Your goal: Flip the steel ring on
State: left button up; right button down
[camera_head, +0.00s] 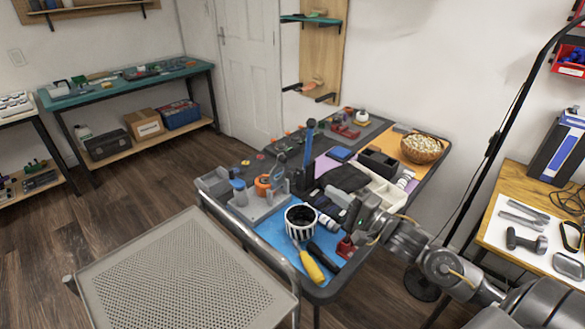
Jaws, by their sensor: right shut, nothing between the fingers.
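My right gripper (353,213) reaches in from the right over the front right part of the worktable (322,293). It is shut, with nothing visible held in it. Its fingers are small and dark against the dark items behind them. I cannot make out a steel ring for certain; it may be hidden by my gripper or too small to tell. A red item (346,248) lies just below my right gripper. My left gripper is not in view.
A grey caddy (243,205) stands further left. A wooden bowl (423,151) is at the back right. A perforated grey seat (185,275) stands in front.

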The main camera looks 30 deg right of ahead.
aim_at(286, 161)
jog(key=shift+w, duration=0.15)
jog(key=p+x, duration=0.1)
jog(key=x, duration=1.2)
jog(key=shift+w+a, duration=0.15)
jog(key=shift+w, duration=0.2)
jog(key=shift+r, duration=0.1)
